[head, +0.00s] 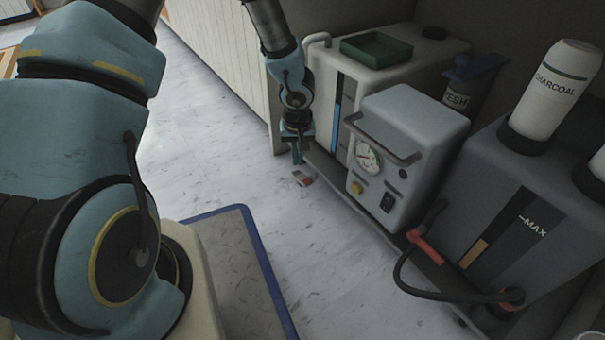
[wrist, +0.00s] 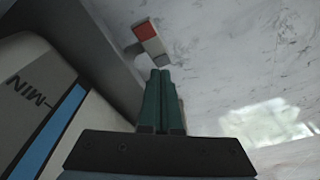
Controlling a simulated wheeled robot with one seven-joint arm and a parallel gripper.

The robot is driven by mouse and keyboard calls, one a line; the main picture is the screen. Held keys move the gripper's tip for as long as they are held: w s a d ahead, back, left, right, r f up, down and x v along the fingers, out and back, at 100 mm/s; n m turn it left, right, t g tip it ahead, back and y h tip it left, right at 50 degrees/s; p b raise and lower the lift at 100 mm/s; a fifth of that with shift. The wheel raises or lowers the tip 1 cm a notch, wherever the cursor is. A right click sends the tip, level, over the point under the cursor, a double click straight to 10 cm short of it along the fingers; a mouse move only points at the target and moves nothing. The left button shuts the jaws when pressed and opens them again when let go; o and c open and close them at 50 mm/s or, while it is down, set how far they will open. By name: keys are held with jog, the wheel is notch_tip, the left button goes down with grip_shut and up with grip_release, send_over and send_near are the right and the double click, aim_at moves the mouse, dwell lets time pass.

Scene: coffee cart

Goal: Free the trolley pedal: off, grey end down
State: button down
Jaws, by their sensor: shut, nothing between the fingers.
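The trolley pedal (head: 303,178) is a small rocker with a red end and a grey end, low beside the trolley's left edge, just above the floor. In the wrist view the pedal (wrist: 150,38) shows its red part farther from my fingers and its grey end nearer. A short dark bar joins it to the trolley side. My gripper (head: 298,160) points down beside the trolley, a little above the pedal. In the wrist view its green fingertips (wrist: 160,72) are together and empty, just short of the grey end, apparently not touching. I cannot tell which end is tilted down.
The trolley carries a white tank (head: 325,115) close beside my gripper, a grey gauge box (head: 415,110), a dark tank (head: 470,220) and a black hose (head: 440,295). A cream panelled wall (head: 230,60) stands behind. The pale floor (head: 225,165) left of the pedal is clear.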

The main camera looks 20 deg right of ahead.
aim_at(297, 174)
jog(key=shift+r+p, duration=1.25)
jog(key=shift+r, duration=0.85)
